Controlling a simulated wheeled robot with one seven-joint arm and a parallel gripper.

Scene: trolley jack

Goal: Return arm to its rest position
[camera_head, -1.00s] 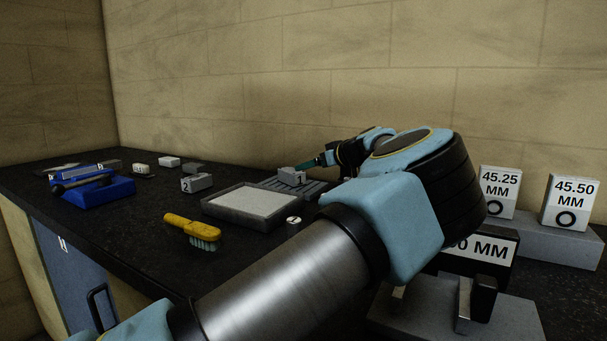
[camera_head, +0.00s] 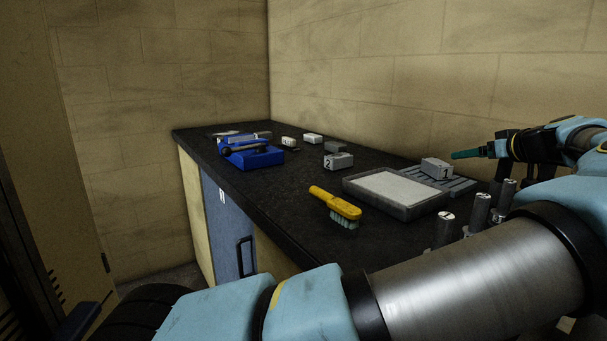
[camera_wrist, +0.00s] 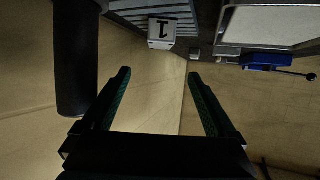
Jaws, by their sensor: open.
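My gripper (camera_head: 467,154) shows at the right of the head view, with its green-padded fingers pointing left above the far part of the bench. In the wrist view my gripper (camera_wrist: 159,76) is open, with nothing between the fingers. My arm runs across the lower right of the head view, bent and stretched out over the near bench edge. A grey block marked 1 (camera_head: 436,168) sits on a slatted grey rack (camera_head: 461,187) below the fingertips. The block also shows upside down in the wrist view (camera_wrist: 161,32), apart from the fingers.
On the dark bench (camera_head: 290,198) are a yellow brush (camera_head: 335,203), a pale-filled tray (camera_head: 352,184), a block marked 2 (camera_head: 338,161) and a blue holder (camera_head: 252,157). Several upright grey cylinders (camera_head: 479,213) stand close to my arm. A wall rises behind the bench.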

